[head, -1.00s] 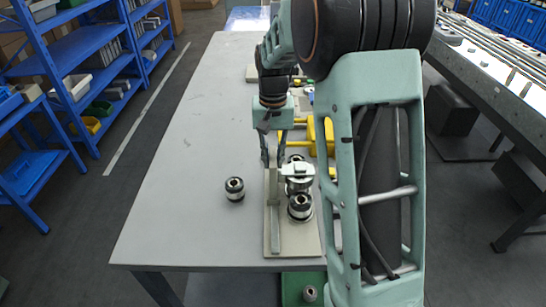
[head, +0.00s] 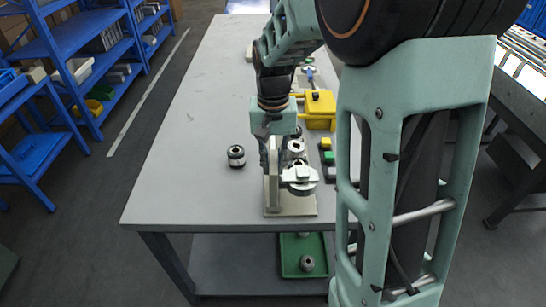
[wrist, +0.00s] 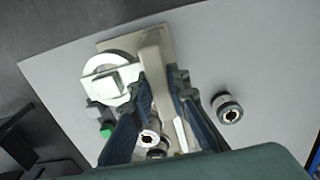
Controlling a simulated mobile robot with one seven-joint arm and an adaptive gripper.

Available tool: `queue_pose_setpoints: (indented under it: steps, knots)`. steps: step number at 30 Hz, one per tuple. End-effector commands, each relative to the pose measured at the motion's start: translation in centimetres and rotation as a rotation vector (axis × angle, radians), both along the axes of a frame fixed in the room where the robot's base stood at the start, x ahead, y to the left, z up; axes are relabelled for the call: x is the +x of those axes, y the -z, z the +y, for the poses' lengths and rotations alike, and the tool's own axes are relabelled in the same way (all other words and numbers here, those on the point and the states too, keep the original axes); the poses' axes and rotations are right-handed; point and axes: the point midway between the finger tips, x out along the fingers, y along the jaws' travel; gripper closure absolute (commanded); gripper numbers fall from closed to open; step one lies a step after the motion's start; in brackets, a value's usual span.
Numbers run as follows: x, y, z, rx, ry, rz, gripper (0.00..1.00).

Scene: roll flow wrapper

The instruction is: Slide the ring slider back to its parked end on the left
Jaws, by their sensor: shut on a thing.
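The ring slider (head: 298,174) is a pale bracket with a flat handle and a round ring. It sits near the front end of its beige base (head: 291,208), on the right of the upright part. My gripper (head: 270,160) reaches down from above, its fingers shut on the slider's pale upright part. In the wrist view the two blue-grey fingers (wrist: 164,80) flank this upright, and the ring slider (wrist: 110,78) extends to the left of them. A metal roller (head: 297,146) stands just behind the slider. The fingers partly hide the base and the rail.
A loose black and silver roller (head: 236,156) stands on the table left of the base. A yellow box (head: 319,108) and dark blocks with green and yellow buttons (head: 327,150) lie to the right. A green tray (head: 303,256) is below. The table's left side is clear.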

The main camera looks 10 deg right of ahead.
Motion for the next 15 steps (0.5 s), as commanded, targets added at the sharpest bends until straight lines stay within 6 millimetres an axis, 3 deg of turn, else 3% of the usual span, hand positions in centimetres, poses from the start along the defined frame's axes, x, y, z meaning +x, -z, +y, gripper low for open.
queue_pose_setpoints:
  steps: [13,14,15]
  knots:
    - [-0.59,-0.03,0.14,0.001,-0.001,0.004,1.0]
    - [-0.61,-0.02,0.15,0.001,-0.001,0.005,0.82]
    - [-0.61,-0.03,0.14,0.001,-0.001,0.005,0.78]
